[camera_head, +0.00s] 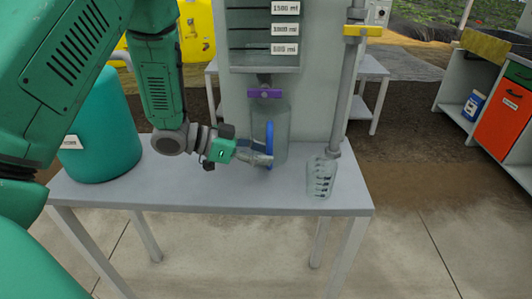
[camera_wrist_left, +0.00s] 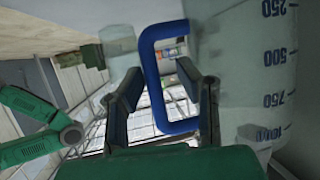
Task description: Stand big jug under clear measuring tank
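The big jug (camera_head: 283,125) is clear, with a blue handle (camera_head: 270,143). It stands upright on the grey bench, below the clear measuring tank (camera_head: 245,58) and its purple valve (camera_head: 265,93). My left gripper (camera_head: 262,157) is at the handle. In the left wrist view, the fingers (camera_wrist_left: 160,80) are apart on either side of the handle's blue bar (camera_wrist_left: 152,85), with gaps visible. The jug's graduated wall (camera_wrist_left: 245,80) fills the right of that view. My right gripper is not in view.
A smaller clear beaker (camera_head: 321,178) stands right of the jug, beneath a grey pipe (camera_head: 346,85) with a yellow valve (camera_head: 362,31). A teal drum (camera_head: 103,135) is at the bench's left. The bench's front strip (camera_head: 220,197) is clear.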

